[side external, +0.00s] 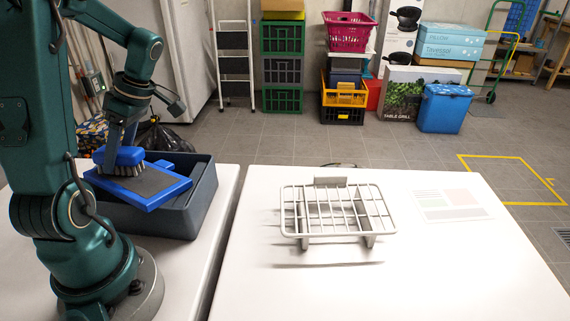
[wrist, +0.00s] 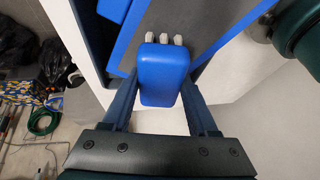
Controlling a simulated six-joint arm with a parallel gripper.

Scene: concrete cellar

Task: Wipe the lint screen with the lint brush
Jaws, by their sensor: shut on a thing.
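The lint brush (side external: 124,158) has a blue back and pale bristles, and it is at the left in the side view. My gripper (wrist: 162,100) is shut on the brush, whose blue back (wrist: 165,72) fills the space between the fingers in the wrist view. The lint screen (side external: 146,183) is a dark panel in a blue frame. It lies tilted over a dark grey bin. The brush's bristles are at the screen's left part; they look to be touching it, but exact contact is hard to tell. The screen also shows in the wrist view (wrist: 205,42).
The grey bin (side external: 203,205) stands on the left white table, close to my base. A pale wire rack (side external: 338,212) stands on the right white table, with a printed sheet (side external: 448,204) beside it. A gap separates the tables. Crates and boxes stand far behind.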

